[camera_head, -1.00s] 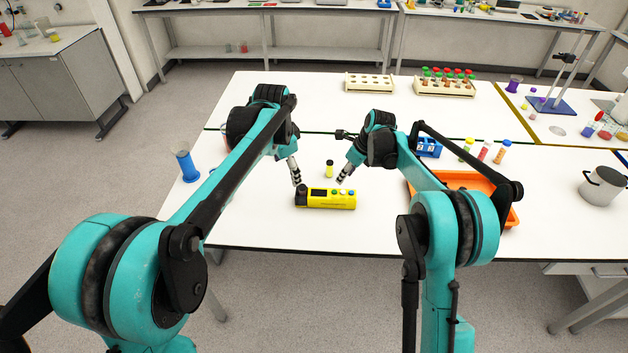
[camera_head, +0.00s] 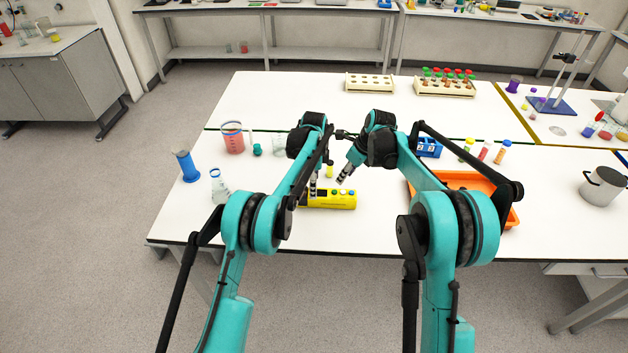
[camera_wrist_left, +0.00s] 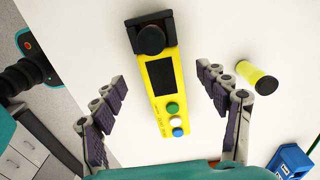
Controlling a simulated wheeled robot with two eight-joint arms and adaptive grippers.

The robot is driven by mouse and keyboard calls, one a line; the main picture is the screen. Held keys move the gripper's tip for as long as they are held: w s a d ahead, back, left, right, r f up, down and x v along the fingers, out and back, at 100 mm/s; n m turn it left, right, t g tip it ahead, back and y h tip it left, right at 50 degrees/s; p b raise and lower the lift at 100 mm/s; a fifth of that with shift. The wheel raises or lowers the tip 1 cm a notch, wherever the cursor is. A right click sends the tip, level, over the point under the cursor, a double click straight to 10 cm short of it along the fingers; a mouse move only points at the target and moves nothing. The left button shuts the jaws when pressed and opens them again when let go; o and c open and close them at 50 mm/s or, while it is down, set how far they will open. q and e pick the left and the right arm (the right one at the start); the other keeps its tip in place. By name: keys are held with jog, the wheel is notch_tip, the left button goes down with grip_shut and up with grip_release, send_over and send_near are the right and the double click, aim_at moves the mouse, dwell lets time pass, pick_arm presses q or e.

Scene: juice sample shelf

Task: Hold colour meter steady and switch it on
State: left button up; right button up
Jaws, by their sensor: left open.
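The yellow colour meter (camera_head: 340,200) lies on the white table near the front edge. The left wrist view shows its body (camera_wrist_left: 168,115) with a dark screen, a black round part at one end, and green, white and blue buttons. My left gripper (camera_head: 313,188) is at the meter's left part, partly hiding it. In the left wrist view my left gripper (camera_wrist_left: 161,77) is open, with a finger on each side of the meter and visible gaps. My right gripper (camera_head: 344,176) is just behind the meter's right part, fingers pointing down; their opening is too small to judge.
A small yellow cylinder (camera_head: 330,172) stands behind the meter, close to both grippers. A beaker (camera_head: 234,140), blue cylinder (camera_head: 187,166) and flask (camera_head: 219,186) stand left. Table front-left is clear.

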pick_arm(q)
notch_tip(320, 180, down, 6)
jog(key=shift+f, duration=0.1)
dwell(0.4)
jog(key=c, duration=1.5)
jog(key=shift+c, duration=0.4)
pick_arm(e)
grip_shut()
